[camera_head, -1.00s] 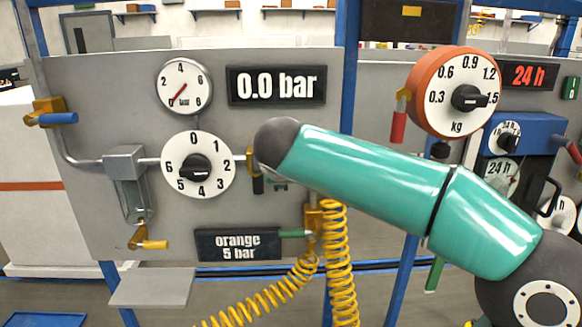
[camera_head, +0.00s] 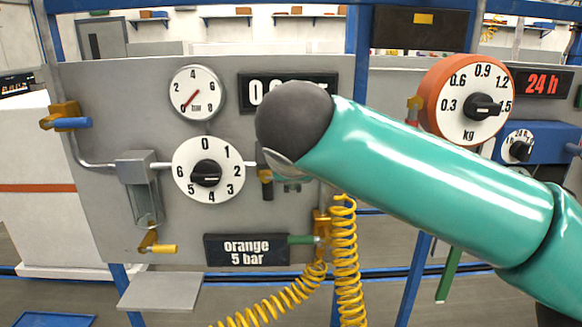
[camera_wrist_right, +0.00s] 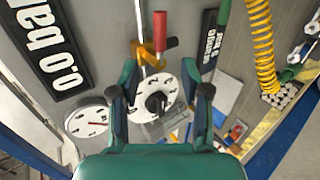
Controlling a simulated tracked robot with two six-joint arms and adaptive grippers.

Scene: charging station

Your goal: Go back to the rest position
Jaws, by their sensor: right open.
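My right gripper (camera_wrist_right: 163,92) is open and empty in the right wrist view, with one green finger on each side of the picture's middle. The white numbered dial with its black knob (camera_wrist_right: 158,102) shows beyond and between the fingers, apart from them. In the head view my right arm comes in from the right as a thick green link with a dark grey rounded end. It hides most of the right gripper. The same dial (camera_head: 207,170) is left of this link on the grey panel (camera_head: 110,100). My left gripper is not in view.
A round pressure gauge (camera_head: 197,92) sits above the dial. The digital display (camera_head: 245,93) is partly covered by my arm. A coiled yellow hose (camera_head: 345,260) hangs below it. An orange-rimmed kg dial (camera_head: 436,92) and a red 24 h display (camera_head: 541,84) are at right.

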